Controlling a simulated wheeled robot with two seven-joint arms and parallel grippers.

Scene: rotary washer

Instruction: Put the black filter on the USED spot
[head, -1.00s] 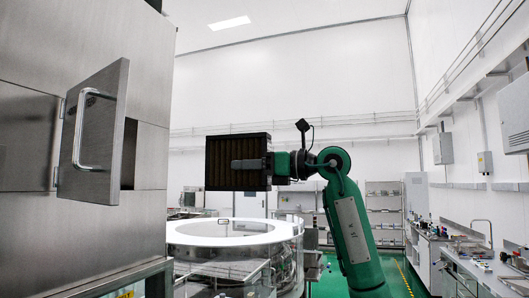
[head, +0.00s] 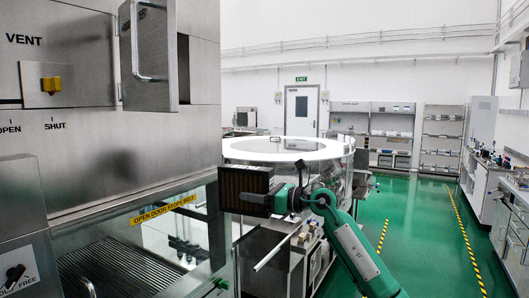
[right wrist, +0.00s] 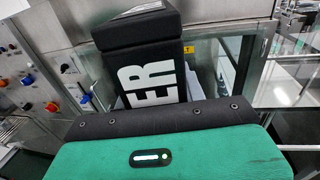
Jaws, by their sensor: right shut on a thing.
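The black filter (head: 246,180) is a boxy black frame with a brownish pleated face. In the head view it is held up in front of the round white-topped machine. My right gripper (head: 257,199) is shut on it, with a dark finger lying across its lower part. In the right wrist view the filter (right wrist: 140,65) shows a black side with large white letters "ER" beyond my green gripper body. My left gripper is not in view. No spot marked USED can be read in these frames.
Below is a glass-fronted bay with a yellow label (head: 163,210) and a slatted floor (head: 115,268). The round machine (head: 330,150) stands behind the filter.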

